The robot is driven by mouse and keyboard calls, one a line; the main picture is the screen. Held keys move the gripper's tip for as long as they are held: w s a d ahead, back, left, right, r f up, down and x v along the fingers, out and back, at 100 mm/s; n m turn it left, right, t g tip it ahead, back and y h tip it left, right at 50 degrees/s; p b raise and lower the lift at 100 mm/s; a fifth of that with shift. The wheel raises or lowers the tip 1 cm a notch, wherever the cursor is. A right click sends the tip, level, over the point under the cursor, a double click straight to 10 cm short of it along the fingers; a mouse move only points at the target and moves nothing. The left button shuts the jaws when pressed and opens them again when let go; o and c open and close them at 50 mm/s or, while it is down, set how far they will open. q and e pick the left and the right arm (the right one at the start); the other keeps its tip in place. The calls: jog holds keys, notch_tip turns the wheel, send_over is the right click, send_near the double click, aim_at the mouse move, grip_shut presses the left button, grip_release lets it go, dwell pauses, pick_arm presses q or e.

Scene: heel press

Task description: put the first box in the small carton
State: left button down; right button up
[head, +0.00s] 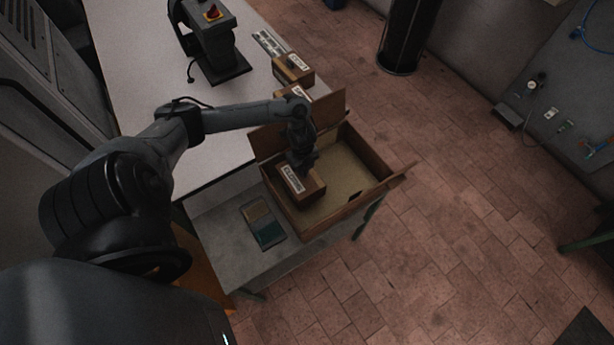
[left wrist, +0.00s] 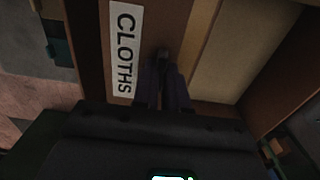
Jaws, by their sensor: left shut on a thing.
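A small brown box (head: 299,198) with a white label is at the left side inside the open carton (head: 388,183). In the left wrist view the box (left wrist: 92,40) fills the upper left and its label reads "CLOTHS". My left gripper (head: 303,165) is over the box's far end and shut on it. In the left wrist view its dark fingers (left wrist: 163,85) are at the box's edge. I cannot tell whether the box touches the carton floor. The rest of the carton floor (head: 345,178) is bare. My right gripper is not in view.
Another labelled box (head: 293,70) stands on the white table (head: 140,75), with one more partly hidden behind my arm. A dark press (head: 213,45) stands at the table's back. A flat two-coloured item (head: 263,224) lies on the grey stand left of the carton. The carton flaps stand open.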

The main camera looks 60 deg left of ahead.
pick_arm(q)
jog(key=shift+f, duration=2.8)
jog(key=shift+f+b, duration=0.1)
jog(key=shift+b, duration=0.2)
jog(key=c, duration=1.2)
grip_release()
jog(key=shift+o, duration=0.2)
jog(key=shift+r, duration=0.35)
notch_tip(320, 180, up, 12)
jog(key=shift+f+p, duration=0.2)
jog(key=shift+p, duration=0.35)
